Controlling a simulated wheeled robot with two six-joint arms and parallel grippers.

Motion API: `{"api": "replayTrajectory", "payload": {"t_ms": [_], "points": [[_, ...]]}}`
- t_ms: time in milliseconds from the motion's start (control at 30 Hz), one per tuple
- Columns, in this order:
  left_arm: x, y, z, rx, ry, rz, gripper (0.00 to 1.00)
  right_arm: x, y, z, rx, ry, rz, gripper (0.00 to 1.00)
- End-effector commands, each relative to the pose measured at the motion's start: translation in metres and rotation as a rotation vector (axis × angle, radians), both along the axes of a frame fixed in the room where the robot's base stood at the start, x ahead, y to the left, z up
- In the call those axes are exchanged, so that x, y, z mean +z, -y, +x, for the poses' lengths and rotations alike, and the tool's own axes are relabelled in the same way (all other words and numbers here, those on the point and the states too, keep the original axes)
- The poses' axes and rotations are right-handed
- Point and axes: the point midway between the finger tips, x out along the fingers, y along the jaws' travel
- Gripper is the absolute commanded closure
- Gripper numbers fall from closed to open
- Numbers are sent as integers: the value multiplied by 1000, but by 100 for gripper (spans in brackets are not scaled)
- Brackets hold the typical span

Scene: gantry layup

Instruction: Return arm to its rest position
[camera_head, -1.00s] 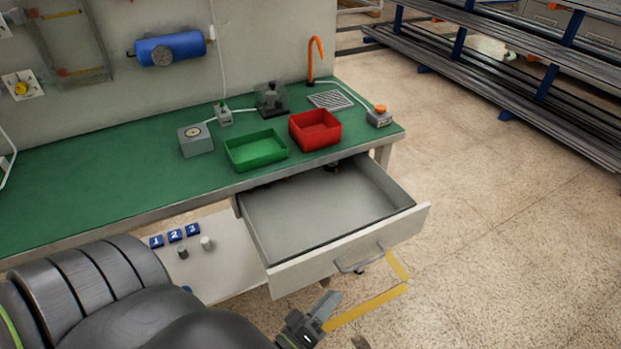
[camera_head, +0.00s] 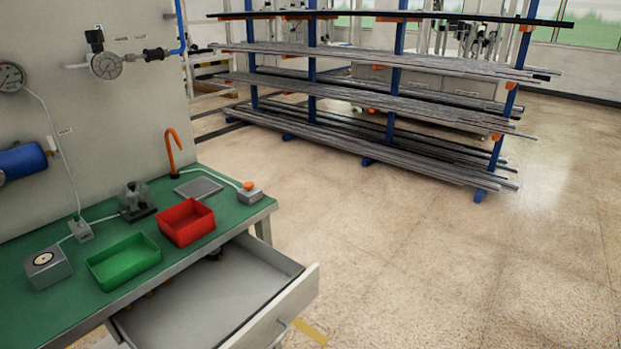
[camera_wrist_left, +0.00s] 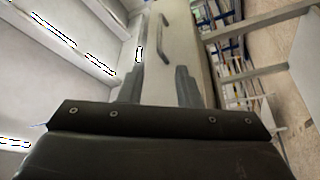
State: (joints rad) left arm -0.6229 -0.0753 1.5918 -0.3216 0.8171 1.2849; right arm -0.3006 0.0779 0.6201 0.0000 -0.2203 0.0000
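My left gripper (camera_wrist_left: 160,84) shows only in the left wrist view, at the centre. Its two grey fingers stand apart with nothing between them, so it is open and empty. Beyond the fingers is a pale panel with a bar handle (camera_wrist_left: 165,33), apart from the fingertips; it looks like the drawer front. Neither arm shows in the head view now, and my right gripper is in no current view.
The drawer (camera_head: 300,307) stands open below the green-topped bench (camera_head: 50,313). A green bin (camera_head: 123,262), a red bin (camera_head: 187,222) and a grey device (camera_head: 45,268) stand on top. A rack of metal bars (camera_head: 390,108) stands behind. The floor at right is clear.

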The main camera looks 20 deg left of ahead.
Motion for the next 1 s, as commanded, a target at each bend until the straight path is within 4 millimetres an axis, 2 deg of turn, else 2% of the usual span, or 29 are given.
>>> {"api": "replayTrajectory", "payload": {"t_ms": [67,167,267,367,400,500,633,700,800,900,1000], "points": [[-4,-1,0,3,-14,8,69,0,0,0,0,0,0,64],[-29,-4,1,24,-93,54,69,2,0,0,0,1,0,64],[-80,-12,-1,52,-260,157,69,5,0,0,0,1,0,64],[-147,-23,-14,58,-494,308,69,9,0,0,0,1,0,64],[-173,-27,-24,48,-592,375,69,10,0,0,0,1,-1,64],[-233,-39,-54,-10,-829,538,69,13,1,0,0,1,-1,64],[-295,-55,-109,-150,-1122,736,69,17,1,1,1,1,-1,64],[-318,-62,-140,-244,-1255,822,69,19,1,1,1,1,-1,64],[-338,-71,-177,-374,-1399,909,69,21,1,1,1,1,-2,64],[-348,-77,-205,-475,-1490,960,69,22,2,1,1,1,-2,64],[-351,-79,-218,-530,-1533,982,69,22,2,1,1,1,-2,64]]}}
